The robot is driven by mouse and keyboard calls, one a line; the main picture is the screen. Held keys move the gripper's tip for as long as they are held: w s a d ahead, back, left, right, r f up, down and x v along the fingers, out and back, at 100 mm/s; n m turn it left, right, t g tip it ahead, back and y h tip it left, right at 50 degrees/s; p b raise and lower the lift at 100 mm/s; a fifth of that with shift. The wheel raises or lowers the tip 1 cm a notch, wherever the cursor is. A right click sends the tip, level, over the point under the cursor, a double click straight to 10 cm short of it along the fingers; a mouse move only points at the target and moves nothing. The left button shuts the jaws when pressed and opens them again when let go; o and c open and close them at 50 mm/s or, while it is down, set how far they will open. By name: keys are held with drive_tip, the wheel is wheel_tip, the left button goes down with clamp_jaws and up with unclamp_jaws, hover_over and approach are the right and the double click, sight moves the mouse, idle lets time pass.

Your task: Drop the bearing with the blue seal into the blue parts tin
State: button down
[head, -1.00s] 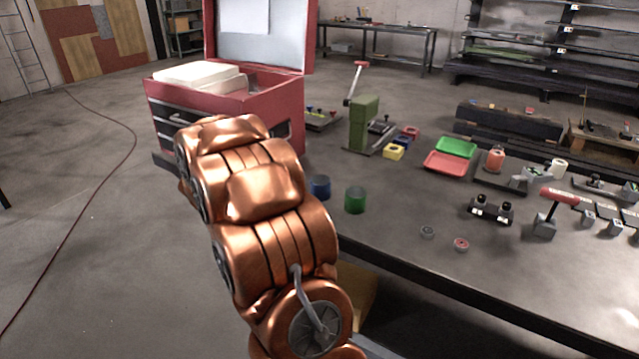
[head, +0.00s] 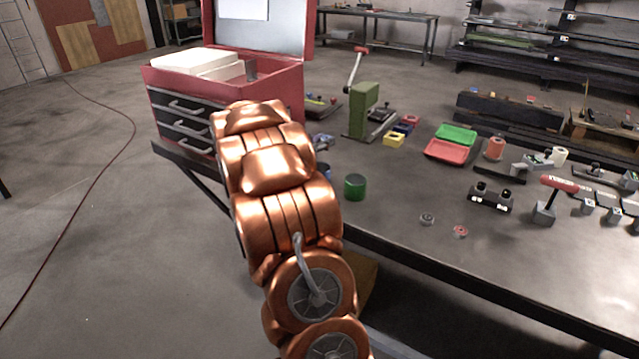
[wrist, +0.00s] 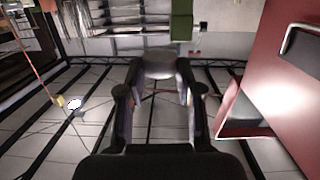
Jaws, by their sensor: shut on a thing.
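My gripper (wrist: 160,78) shows in the wrist view, shut on a grey rounded thing (wrist: 160,63) between its fingertips. It looks like a bearing, but its seal colour cannot be made out. In the head view my copper arm hides the gripper. The blue parts tin (head: 325,170) stands on the bench at its left end, mostly hidden behind my arm, with only a sliver showing. A green tin (head: 355,187) stands just right of it. A bearing with a grey seal (head: 427,219) and one with a red seal (head: 460,231) lie near the bench's front edge.
A red tool chest (head: 225,95) with an open lid stands at the bench's left end; its red side also fills the right of the wrist view (wrist: 280,85). A green press (head: 362,110), red tray (head: 445,149) and green tray (head: 457,133) stand farther back.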

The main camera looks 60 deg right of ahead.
wheel_tip(320, 180, down, 3)
drive_tip(key=shift+r+b, duration=0.15)
drive_tip(key=shift+b, duration=0.7)
drive_tip(key=c, duration=0.7)
unclamp_jaws()
drive_tip(key=a+r, duration=0.1)
drive_tip(key=a, duration=1.1)
drive_tip(key=shift+r, duration=0.4)
